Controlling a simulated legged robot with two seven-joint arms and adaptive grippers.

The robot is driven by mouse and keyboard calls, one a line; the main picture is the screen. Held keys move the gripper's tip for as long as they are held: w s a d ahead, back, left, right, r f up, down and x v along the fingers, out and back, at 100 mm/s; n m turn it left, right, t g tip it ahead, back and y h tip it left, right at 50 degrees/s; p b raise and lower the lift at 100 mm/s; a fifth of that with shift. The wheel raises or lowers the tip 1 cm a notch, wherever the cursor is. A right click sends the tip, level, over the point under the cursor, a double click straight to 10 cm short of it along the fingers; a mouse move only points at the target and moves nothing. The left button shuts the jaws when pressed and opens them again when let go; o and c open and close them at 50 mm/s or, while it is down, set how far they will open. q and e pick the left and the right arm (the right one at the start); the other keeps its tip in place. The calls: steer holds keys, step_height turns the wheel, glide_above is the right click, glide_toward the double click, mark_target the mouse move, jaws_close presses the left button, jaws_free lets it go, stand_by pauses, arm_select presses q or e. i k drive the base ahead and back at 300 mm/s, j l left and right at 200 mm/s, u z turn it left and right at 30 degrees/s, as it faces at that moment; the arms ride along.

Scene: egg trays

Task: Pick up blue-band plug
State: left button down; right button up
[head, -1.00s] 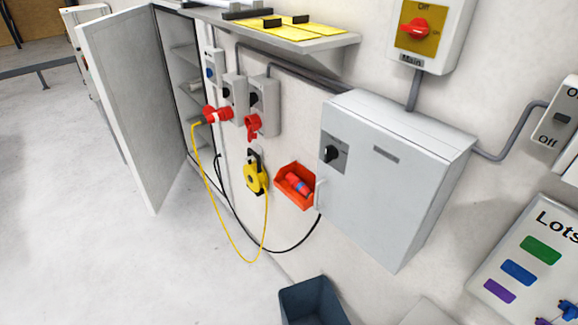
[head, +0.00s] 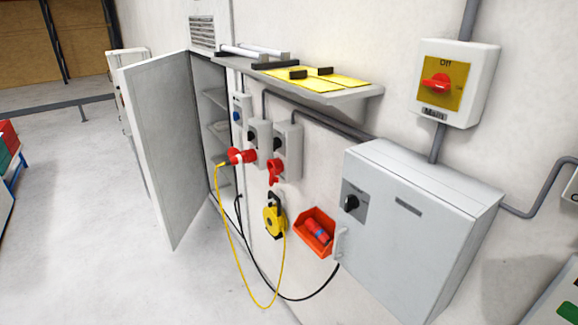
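A red plug with a blue band (head: 317,232) lies in a small red-orange bin (head: 318,250) fixed on the wall, left of the grey cabinet. The bin's front wall hides part of it. Another red plug (head: 241,156) with a white band sits at a grey socket box (head: 257,138) and has a yellow cable. Neither of my grippers shows in the head view.
A grey wall cabinet (head: 407,240) with a dark knob and a handle stands close to the bin's right. A shelf (head: 350,91) with yellow plates juts out above. A yellow reel (head: 273,221) hangs left of the bin, with yellow and black cables looping below. The floor (head: 120,280) at left is clear.

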mark_target(315, 229)
steer(key=i+j+z, duration=0.1)
steer(key=z, duration=1.05)
steer(key=i+j+z, duration=0.15)
steer(key=j+z, duration=0.3)
steer(key=j, duration=0.35)
steer(key=j+z, duration=0.5)
steer(key=j, duration=0.3)
steer(key=j+z, duration=0.45)
steer(key=j, duration=0.35)
steer(key=k, duration=0.05)
